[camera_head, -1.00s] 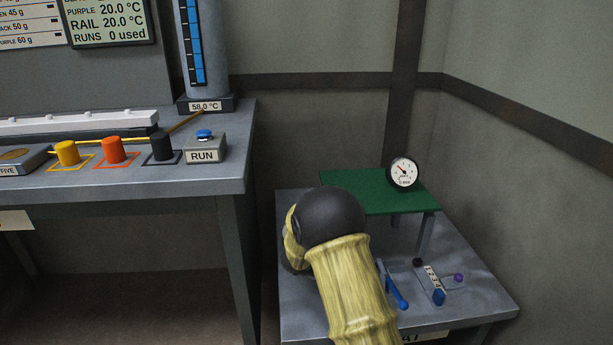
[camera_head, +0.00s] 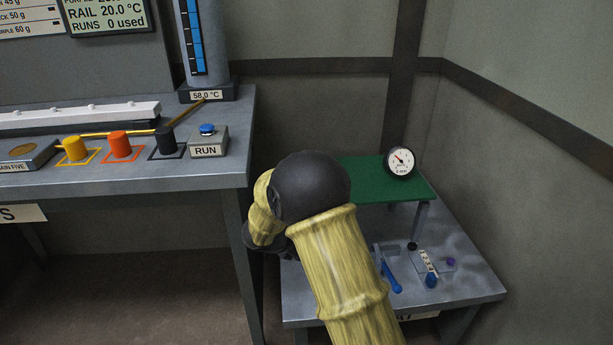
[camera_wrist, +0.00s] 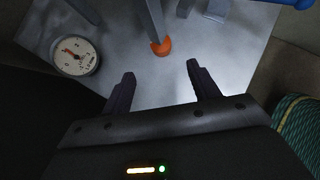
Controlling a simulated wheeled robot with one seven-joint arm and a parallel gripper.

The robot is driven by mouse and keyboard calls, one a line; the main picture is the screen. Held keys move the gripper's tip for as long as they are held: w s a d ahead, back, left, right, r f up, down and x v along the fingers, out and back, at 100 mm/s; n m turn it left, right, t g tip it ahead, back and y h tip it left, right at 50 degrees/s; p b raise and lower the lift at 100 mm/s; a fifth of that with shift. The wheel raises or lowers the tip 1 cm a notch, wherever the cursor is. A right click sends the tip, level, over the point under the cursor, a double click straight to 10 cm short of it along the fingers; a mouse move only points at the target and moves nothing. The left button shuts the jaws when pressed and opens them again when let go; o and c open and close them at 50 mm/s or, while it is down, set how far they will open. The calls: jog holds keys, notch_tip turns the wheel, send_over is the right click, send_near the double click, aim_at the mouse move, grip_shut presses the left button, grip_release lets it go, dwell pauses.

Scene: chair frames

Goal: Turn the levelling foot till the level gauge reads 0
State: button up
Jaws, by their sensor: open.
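The small green table (camera_head: 375,188) stands on the low grey stand at the right, with a round white dial gauge (camera_head: 400,161) upright on it. Its needle points up and left; the numbers are too small to read. In the wrist view, an orange levelling foot (camera_wrist: 160,47) sits at the bottom of a grey leg (camera_wrist: 153,18). A white dial (camera_wrist: 75,56) with a red needle lies left of it; its reading is unclear. My gripper (camera_wrist: 161,84) is open and empty, its two dark fingers short of the foot and apart from it. My arm hides the gripper and foot in the head view.
A blue lever (camera_head: 391,276) and a small plate with blue and purple knobs (camera_head: 451,262) are on the stand's front right. The workbench with the RUN button (camera_head: 208,131) is at the left. Walls close in behind and right.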

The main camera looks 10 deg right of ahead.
notch_tip(320, 180, up, 21)
jog(key=n+t+y+p, duration=0.3)
jog(key=n+y+p, duration=0.1)
jog(key=n+p, duration=0.9)
jog(key=n, duration=0.3)
jog(key=shift+a+t+y, duration=0.2)
jog(key=shift+t+y, duration=0.1)
jog(key=shift+t, duration=0.1)
